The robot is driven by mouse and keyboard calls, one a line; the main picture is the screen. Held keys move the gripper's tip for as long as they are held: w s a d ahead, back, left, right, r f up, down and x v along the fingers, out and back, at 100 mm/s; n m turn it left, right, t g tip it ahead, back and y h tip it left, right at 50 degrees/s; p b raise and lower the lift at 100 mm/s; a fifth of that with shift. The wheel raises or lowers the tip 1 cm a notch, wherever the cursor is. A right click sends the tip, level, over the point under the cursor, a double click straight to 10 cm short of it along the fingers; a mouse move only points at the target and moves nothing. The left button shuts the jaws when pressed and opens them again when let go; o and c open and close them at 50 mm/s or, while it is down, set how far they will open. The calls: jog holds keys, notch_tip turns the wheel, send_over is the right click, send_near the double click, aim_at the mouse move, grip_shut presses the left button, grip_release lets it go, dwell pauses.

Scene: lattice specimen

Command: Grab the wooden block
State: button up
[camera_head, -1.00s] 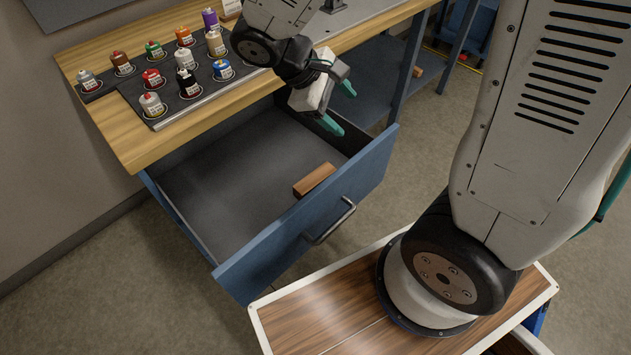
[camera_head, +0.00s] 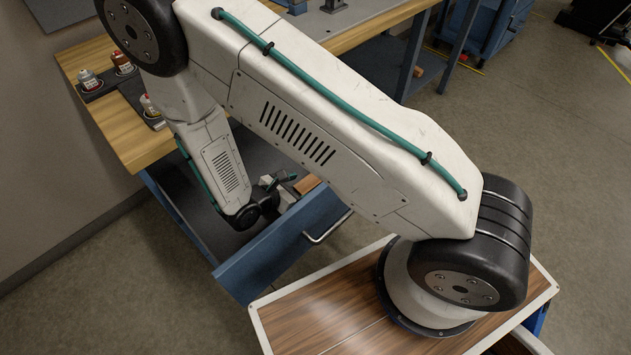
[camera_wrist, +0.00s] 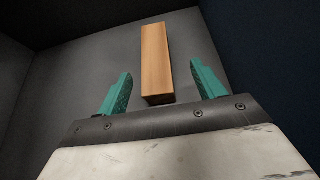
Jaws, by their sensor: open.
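The wooden block (camera_wrist: 156,58) is a long brown bar lying on the grey floor of the open drawer. In the wrist view it lies ahead of my gripper (camera_wrist: 160,88), its near end roughly between the two teal fingertips, which are apart. No finger is seen touching it. In the head view a small part of the block (camera_head: 307,184) shows close to the drawer front, beside my gripper (camera_head: 281,180). My arm hides much of the drawer there.
The blue drawer front (camera_head: 275,250) with a metal handle (camera_head: 328,226) stands pulled out below the wooden workbench (camera_head: 112,118). Several small bottles, one being a white bottle (camera_head: 89,79), stand on the bench. Dark drawer walls (camera_wrist: 262,50) rise close around my gripper.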

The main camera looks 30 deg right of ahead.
aim_at(311, 181)
jog(key=x, duration=0.6)
jog(key=shift+w+d+f, duration=0.1)
jog(key=shift+w+f, duration=0.25)
jog(key=shift+w, duration=0.15)
jog(key=c, duration=1.2)
